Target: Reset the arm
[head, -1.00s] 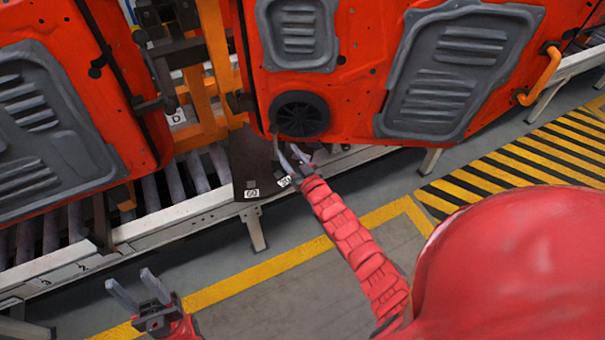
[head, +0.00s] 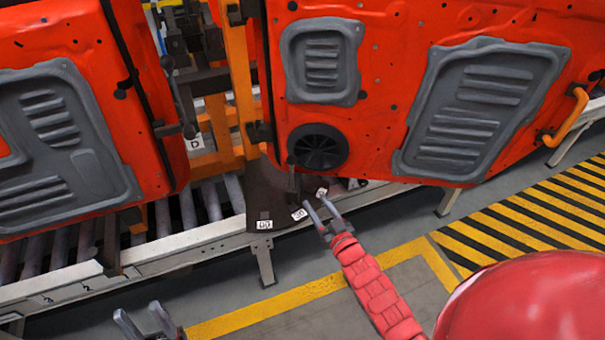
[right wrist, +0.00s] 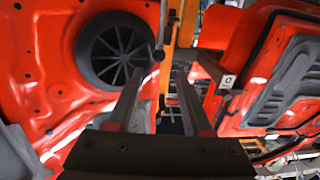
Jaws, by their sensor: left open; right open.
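My right gripper (head: 322,215) is open and empty in the head view. It is in front of the conveyor, below the round black speaker (head: 318,147) of the right red door (head: 395,50). In the right wrist view its two fingers (right wrist: 160,95) are apart with nothing between them, and the speaker (right wrist: 113,50) is at upper left. My left gripper (head: 143,318) is open and empty at the bottom edge of the head view, partly cut off, over the floor. Both grippers are apart from the doors.
A second red door (head: 70,110) hangs at left. An orange frame (head: 243,85) stands between the doors. The roller conveyor (head: 195,240) runs below them, with a dark plate (head: 262,195) bearing small labels. The floor in front, with yellow lines (head: 290,295), is open.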

